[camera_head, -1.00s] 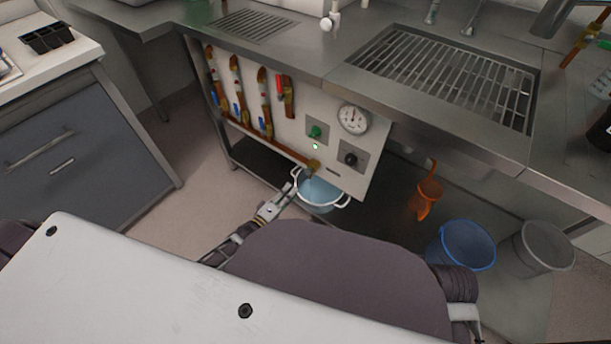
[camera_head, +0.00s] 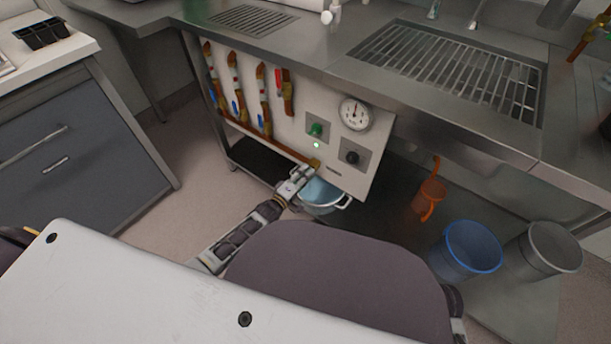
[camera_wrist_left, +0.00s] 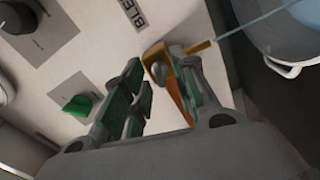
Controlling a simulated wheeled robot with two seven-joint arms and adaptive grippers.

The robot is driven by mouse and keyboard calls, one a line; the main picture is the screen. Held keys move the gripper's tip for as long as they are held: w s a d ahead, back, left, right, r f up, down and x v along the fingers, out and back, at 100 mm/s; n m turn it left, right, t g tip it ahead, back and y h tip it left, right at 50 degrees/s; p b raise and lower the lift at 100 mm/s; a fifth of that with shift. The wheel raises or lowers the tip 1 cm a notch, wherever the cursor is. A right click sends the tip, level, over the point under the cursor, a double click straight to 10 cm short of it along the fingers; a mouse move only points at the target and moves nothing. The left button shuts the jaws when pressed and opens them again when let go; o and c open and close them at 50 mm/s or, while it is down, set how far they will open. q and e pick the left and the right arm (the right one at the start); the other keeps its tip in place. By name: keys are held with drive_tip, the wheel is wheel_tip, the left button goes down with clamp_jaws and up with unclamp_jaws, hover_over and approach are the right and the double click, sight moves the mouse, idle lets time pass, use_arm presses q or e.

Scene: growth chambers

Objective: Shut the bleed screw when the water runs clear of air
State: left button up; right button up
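The bleed fitting (camera_wrist_left: 157,60) is an orange-brass piece low on the white panel, with a rounded grey screw head (camera_wrist_left: 159,72) on it. In the head view the fitting (camera_head: 315,163) is at the panel's bottom edge. My left gripper (camera_wrist_left: 158,75) is at the screw, its fingers apart on either side of it, the right finger closer. Whether either finger touches it I cannot tell. A thin bluish water stream (camera_wrist_left: 250,22) runs from the brass spout towards a light pot (camera_head: 325,197). Air bubbles cannot be made out. My right gripper is not in view.
The panel carries a gauge (camera_head: 355,114), a green knob (camera_head: 315,130), a black knob (camera_head: 352,157) and a lit green lamp (camera_head: 317,145). Several pipes with valves are at left. A blue bucket (camera_head: 470,250) and a grey bucket (camera_head: 545,250) stand at right.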

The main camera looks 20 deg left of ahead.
use_arm(q)
drive_tip(key=shift+w, duration=0.2)
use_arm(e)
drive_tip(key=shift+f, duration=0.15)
use_arm(q)
clamp_jaws()
